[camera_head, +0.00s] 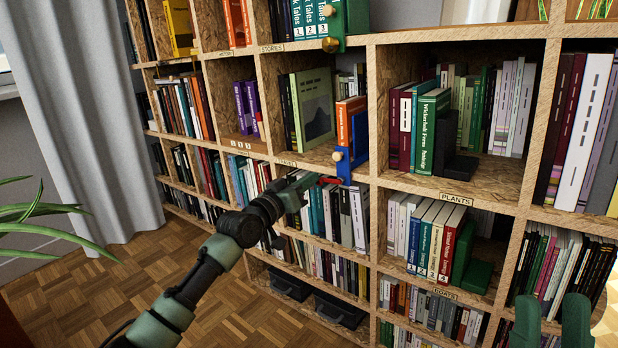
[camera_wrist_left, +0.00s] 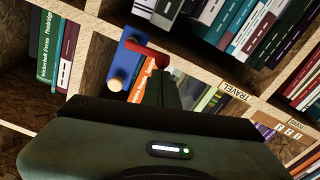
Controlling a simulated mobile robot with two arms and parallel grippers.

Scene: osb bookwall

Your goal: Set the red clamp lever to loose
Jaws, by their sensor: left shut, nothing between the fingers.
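The red clamp lever (camera_head: 330,180) sticks out to the left from the foot of a blue clamp (camera_head: 356,135) at a shelf edge. The clamp has a pale wooden knob (camera_head: 338,156). In the left wrist view the red lever (camera_wrist_left: 148,54) lies beside the blue clamp (camera_wrist_left: 127,62), just beyond my fingers. My left gripper (camera_head: 308,184) is shut and empty, with its tips close to the lever; I cannot tell whether they touch it. My right gripper (camera_head: 552,318) is at the lower right, its two green fingers apart and empty.
The bookcase (camera_head: 450,197) is full of books in compartments. Orange books (camera_head: 347,118) stand left of the blue clamp. A green clamp (camera_head: 345,25) with a brass knob is on the shelf above. A plant (camera_head: 40,215) stands at the left; the wooden floor is open there.

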